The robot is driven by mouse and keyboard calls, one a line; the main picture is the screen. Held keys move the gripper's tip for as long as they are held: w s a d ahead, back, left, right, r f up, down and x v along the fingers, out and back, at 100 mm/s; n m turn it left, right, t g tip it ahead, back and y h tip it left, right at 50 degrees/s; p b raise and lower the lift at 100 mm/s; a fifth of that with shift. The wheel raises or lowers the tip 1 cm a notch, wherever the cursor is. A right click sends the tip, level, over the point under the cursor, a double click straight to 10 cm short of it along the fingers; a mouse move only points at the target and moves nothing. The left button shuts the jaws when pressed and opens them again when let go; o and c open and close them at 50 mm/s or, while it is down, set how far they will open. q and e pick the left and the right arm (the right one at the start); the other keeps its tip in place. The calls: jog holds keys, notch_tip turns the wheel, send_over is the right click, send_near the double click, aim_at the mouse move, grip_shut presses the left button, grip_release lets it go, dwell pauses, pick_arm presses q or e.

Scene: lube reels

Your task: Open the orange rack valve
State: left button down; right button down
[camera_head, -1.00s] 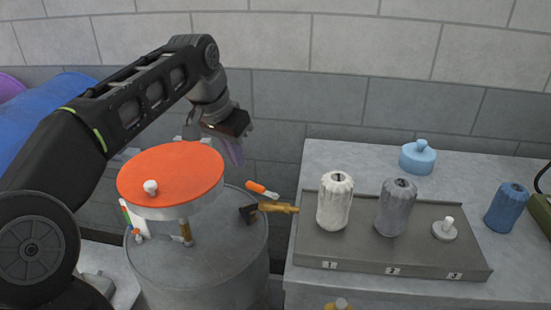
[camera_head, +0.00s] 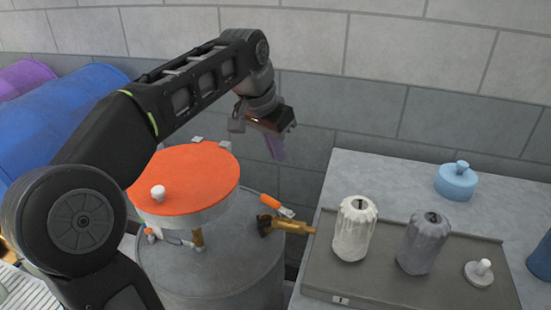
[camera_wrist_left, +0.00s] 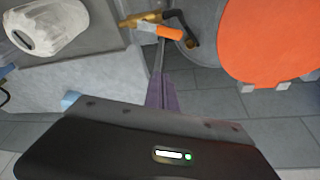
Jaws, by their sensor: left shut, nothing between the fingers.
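The orange valve handle (camera_head: 270,201) sits on the grey drum (camera_head: 215,268), beside a brass spout (camera_head: 292,226) that points right. In the left wrist view the orange handle (camera_wrist_left: 170,32) lies just beyond my fingertips, with the brass spout (camera_wrist_left: 140,18) beside it. The orange-topped reel (camera_head: 185,180) stands over the drum's left part. My left gripper (camera_head: 275,148) is shut and empty, with its purple fingers pointing down above and behind the handle. In the left wrist view the left gripper (camera_wrist_left: 160,82) appears close to the handle; I cannot tell whether they touch. My right gripper is not in view.
A grey table to the right bears a tray (camera_head: 320,280) with a white tub (camera_head: 355,230), a grey tub (camera_head: 423,243) and a small white knob (camera_head: 480,271). A light blue container (camera_head: 456,181) stands behind them. Blue (camera_head: 55,115) and purple (camera_head: 25,80) drums lie at left.

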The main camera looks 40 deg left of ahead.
aim_at(277, 206)
pick_arm(q)
notch_tip(277, 206, down, 10)
jog(key=shift+s+f, duration=0.15)
jog(key=shift+f, duration=0.1)
dwell(0.5)
